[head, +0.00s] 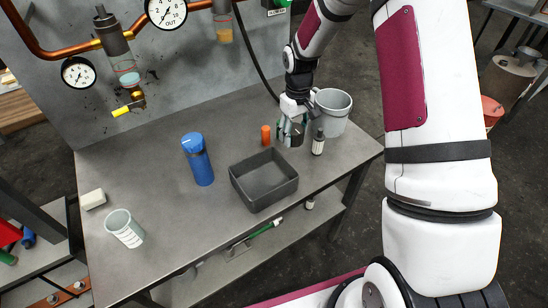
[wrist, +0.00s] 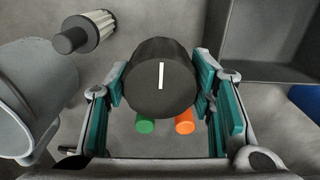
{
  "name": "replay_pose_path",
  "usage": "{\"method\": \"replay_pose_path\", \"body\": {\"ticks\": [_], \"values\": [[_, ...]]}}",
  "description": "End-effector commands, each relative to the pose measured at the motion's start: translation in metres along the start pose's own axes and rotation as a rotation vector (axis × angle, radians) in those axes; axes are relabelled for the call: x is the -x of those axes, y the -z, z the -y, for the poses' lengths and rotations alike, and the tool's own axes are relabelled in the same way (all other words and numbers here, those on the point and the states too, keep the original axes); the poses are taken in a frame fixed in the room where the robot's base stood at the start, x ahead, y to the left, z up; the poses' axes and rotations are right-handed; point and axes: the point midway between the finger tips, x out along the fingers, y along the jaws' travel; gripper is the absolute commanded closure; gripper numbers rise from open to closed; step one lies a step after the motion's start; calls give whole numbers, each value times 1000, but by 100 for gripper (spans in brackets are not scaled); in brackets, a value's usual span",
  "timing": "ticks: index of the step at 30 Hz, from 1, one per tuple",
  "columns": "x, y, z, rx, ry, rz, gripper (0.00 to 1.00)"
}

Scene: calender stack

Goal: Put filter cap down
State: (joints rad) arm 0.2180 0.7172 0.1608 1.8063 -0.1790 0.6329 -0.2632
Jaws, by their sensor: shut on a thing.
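The filter cap, a dark round knob with a white line on its face (wrist: 160,88), sits between the two teal-padded fingers of my gripper (wrist: 170,97) in the wrist view. The gripper is shut on it. In the head view my gripper (head: 291,128) points down over the back right of the table, between the grey bucket and the orange cylinder; the cap is mostly hidden there by the fingers. The gap between the cap and the tabletop is hard to judge.
A green cylinder (wrist: 145,126) lies below. A blue bottle (head: 198,162) stands left. The left tabletop is mostly clear.

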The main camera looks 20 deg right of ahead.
Motion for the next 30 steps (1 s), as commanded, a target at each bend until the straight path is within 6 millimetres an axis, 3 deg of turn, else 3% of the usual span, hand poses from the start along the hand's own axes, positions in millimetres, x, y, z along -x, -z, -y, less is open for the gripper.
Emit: {"method": "replay_pose_path", "body": {"ticks": [3,11,18,29,30], "values": [[-21,-1,1,1,1,2,79],[-41,0,0,0,0,0,79],[-71,0,0,1,0,1,79],[-75,0,0,0,0,0,79],[-75,0,0,0,-1,-1,46]]}}
